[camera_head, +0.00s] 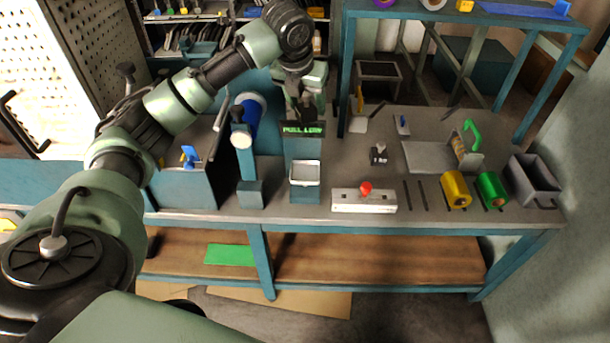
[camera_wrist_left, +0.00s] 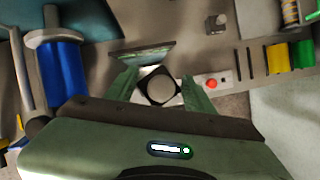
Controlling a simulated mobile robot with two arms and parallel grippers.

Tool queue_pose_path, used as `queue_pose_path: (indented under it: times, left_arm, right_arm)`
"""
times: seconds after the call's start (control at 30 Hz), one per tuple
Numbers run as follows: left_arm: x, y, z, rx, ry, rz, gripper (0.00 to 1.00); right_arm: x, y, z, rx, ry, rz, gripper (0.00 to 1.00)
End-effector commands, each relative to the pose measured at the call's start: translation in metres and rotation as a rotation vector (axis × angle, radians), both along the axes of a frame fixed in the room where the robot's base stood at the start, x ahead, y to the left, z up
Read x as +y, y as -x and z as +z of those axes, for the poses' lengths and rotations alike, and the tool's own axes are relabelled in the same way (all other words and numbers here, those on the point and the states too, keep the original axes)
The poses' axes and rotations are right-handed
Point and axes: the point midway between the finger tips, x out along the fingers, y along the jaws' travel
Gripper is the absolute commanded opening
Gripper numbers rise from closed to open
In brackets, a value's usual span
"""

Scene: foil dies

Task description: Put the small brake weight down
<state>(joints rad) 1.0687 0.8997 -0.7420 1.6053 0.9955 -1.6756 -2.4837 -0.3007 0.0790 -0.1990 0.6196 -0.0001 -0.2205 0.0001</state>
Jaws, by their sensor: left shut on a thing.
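My left gripper (camera_head: 304,108) is over the bench, just behind and above the dark display with green lettering (camera_head: 303,129). In the left wrist view its two green fingers (camera_wrist_left: 160,88) are closed on a dark block with a round grey face, which I take as the small brake weight (camera_wrist_left: 159,86). The head view does not show the held weight clearly. The light-rimmed square tray (camera_head: 305,173) stands in front of the display. A small dark block with a pale base (camera_head: 379,154) stands on the bench to the right. My right gripper is not in view.
A white box with a red knob (camera_head: 364,200) is at the bench's front edge. A blue roll (camera_head: 246,118) stands left of the display. Yellow (camera_head: 456,190) and green rolls (camera_head: 491,189) and a grey bin (camera_head: 533,180) are right. Bare bench (camera_head: 345,165) lies right of the tray.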

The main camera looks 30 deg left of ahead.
Motion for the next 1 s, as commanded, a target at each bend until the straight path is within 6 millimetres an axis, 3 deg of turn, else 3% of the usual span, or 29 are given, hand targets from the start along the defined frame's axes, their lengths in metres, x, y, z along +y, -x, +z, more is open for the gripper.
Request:
queue_pose_path:
  times: [0.13, 0.23, 0.7, 1.0]
  left_arm:
    - [0.007, -0.002, -0.003, 0.001, -0.001, -0.052, 0.0]
    - [0.007, -0.002, -0.019, 0.004, -0.001, -0.06, 0.0]
    - [0.006, -0.002, -0.133, 0.003, -0.001, -0.059, 0.0]
    - [0.006, -0.003, -0.16, 0.0, -0.002, -0.059, 0.0]
  right_arm:
    - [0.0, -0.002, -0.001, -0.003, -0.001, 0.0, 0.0]
    - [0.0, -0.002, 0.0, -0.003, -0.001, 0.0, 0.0]
    - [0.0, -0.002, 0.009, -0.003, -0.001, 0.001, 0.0]
    - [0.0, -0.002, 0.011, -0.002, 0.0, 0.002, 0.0]
